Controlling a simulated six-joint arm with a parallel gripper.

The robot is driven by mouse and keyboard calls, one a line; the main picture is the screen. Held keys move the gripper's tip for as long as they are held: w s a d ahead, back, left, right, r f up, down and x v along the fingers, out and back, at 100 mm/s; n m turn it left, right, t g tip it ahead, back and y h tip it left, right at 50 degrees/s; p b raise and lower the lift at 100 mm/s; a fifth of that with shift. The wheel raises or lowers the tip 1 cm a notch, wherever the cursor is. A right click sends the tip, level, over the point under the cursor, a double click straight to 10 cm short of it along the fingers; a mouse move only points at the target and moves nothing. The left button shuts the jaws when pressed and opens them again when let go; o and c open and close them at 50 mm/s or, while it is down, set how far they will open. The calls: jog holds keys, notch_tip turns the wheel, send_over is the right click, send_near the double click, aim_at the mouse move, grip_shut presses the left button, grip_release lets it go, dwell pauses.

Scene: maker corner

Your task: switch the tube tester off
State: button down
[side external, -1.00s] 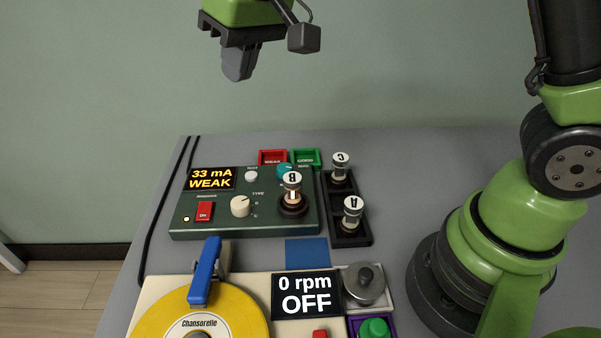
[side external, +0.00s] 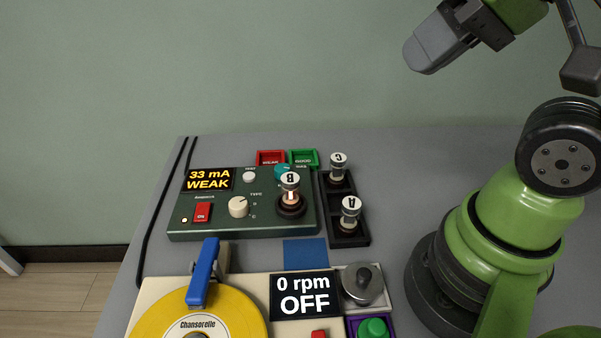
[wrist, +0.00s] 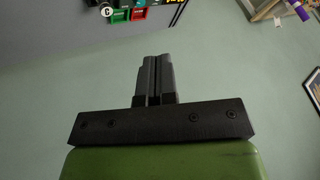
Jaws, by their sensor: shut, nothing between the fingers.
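The tube tester (side external: 245,219) is a dark green box on the grey table. Its display (side external: 208,180) reads "33 mA WEAK". Its red switch (side external: 202,212) is at the front left, with a small lit yellow lamp (side external: 184,220) beside it. A cream type knob (side external: 238,207) sits in the middle. Tube B (side external: 290,190) stands upright in the tester's socket and glows orange. My gripper (side external: 418,60) is shut and empty, high above and to the right of the tester, well apart from it. In the wrist view my fingers (wrist: 157,62) are closed together.
A black rack (side external: 346,238) right of the tester holds tubes A (side external: 350,213) and C (side external: 338,168). Red (side external: 270,154) and green (side external: 304,154) bins stand behind. In front is a turntable with a yellow record (side external: 230,305), blue arm (side external: 204,272) and "0 rpm OFF" display (side external: 305,296).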

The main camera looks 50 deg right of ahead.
jog(key=n+g, duration=0.4)
jog(key=n, duration=0.9)
send_over(202, 206)
jog(key=s+d, duration=0.2)
jog(key=s, duration=0.1)
notch_tip(202, 206, down, 13)
jog(key=shift+s, duration=0.2)
jog(key=shift+f, duration=0.15)
jog(key=x, duration=0.8)
jog(key=s+x, duration=0.1)
jog(key=x, duration=0.3)
jog(key=shift+w+d+f, duration=0.1)
jog(key=shift+d+f, duration=0.2)
jog(key=shift+f, duration=0.7)
